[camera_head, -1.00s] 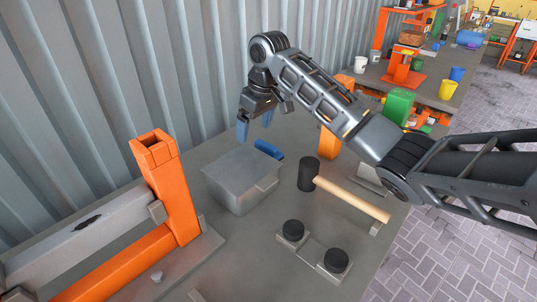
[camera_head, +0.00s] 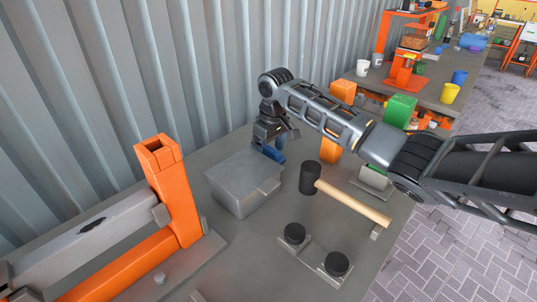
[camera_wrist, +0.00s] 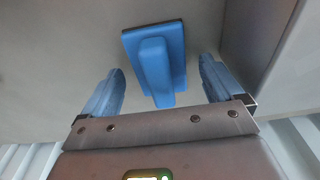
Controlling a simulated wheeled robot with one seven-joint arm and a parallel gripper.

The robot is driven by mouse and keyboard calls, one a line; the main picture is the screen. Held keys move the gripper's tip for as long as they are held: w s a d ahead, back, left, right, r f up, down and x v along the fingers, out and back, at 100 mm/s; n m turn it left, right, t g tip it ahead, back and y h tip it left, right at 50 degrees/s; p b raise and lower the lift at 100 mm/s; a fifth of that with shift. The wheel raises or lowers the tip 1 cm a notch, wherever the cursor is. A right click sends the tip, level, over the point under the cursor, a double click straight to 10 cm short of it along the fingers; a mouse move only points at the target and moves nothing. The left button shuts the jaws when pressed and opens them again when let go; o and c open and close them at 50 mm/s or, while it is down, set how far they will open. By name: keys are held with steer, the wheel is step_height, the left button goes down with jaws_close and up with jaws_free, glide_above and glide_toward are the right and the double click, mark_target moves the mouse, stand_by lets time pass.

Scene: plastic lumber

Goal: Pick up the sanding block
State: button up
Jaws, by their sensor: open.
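The sanding block is a blue rectangular pad with a raised blue grip. In the wrist view the sanding block (camera_wrist: 172,38) lies on the grey bench top, between and just ahead of the two blue fingertips. My gripper (camera_wrist: 162,66) is open, one finger to each side of the block's grip, with gaps left on both sides. In the head view my gripper (camera_head: 268,146) points down behind the grey metal box. There the block and the blue fingers overlap, and I cannot tell them apart clearly.
The grey lidded box (camera_head: 240,178) stands close in front of my gripper. A mallet (camera_head: 345,198) lies to the right, with two black knobs (camera_head: 315,248) nearer. An orange post (camera_head: 170,190) stands left. The corrugated wall (camera_head: 180,70) rises close behind.

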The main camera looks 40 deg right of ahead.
steer(key=shift+c, duration=0.2)
steer(key=c, duration=1.2)
